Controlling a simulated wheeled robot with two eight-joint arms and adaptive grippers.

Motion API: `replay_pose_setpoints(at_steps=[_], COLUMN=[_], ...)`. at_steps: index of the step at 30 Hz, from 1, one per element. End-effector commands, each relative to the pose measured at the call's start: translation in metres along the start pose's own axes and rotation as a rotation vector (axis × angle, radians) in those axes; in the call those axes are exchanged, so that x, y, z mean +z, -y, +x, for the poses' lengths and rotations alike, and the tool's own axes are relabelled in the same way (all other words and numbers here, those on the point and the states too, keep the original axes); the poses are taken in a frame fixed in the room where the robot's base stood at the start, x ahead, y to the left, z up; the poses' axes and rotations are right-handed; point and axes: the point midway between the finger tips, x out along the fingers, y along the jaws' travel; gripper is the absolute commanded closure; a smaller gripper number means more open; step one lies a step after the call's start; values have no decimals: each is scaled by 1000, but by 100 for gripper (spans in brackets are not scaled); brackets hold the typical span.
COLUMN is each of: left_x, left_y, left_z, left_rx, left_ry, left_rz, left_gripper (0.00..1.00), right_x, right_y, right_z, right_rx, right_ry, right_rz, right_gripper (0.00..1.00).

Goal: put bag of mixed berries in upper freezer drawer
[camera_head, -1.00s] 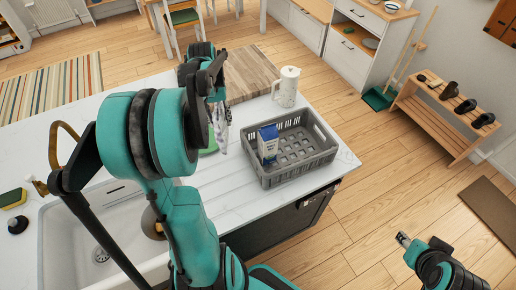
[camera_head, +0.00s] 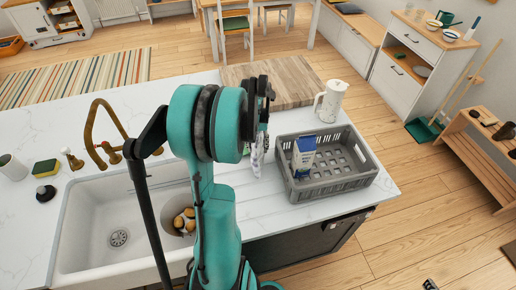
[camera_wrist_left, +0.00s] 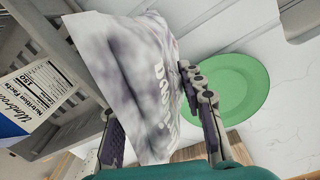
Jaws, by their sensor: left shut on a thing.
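The bag of mixed berries, white with purple-grey print, fills the middle of the left wrist view (camera_wrist_left: 140,70). My left gripper (camera_wrist_left: 148,98) is shut on it, with one finger on each side. In the head view, a small part of the bag (camera_head: 257,160) shows below my left gripper (camera_head: 262,138), which the arm largely hides, above the counter beside the grey crate. Only a small tip of my right gripper (camera_head: 430,284) shows at the bottom edge; its jaws cannot be made out. No freezer drawer can be identified in view.
A grey crate (camera_head: 345,185) on the counter holds a blue-and-white carton (camera_head: 303,155). A white jug (camera_head: 331,100) stands behind it. A green plate (camera_wrist_left: 240,85) lies near the bag. The sink (camera_head: 85,220) is at left. Open floor (camera_head: 440,210) lies to the right.

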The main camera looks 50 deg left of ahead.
Motion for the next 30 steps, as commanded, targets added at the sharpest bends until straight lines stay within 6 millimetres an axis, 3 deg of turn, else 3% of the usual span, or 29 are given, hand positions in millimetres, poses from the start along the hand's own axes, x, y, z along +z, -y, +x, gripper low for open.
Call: replay_pose_setpoints(at_steps=[2,13,14,16,26,30], left_x=[0,0,0,0,0,0], left_y=[1,1,1,1,1,1], left_z=[10,14,14,13,11,-4], left_rx=[0,0,0,0,0,0], left_ry=[0,0,0,0,0,0], left_rz=[0,0,0,0,0,0], left_gripper=[100,100,56,40,40,40], right_x=[2,4,3,3,2,-1], right_y=[0,0,0,0,0,0], right_z=[2,5,5,4,2,-1], right_rx=[0,0,0,0,0,0], right_ry=[0,0,0,0,0,0], right_rz=[0,0,0,0,0,0], right_gripper=[60,60,60,60,60,60])
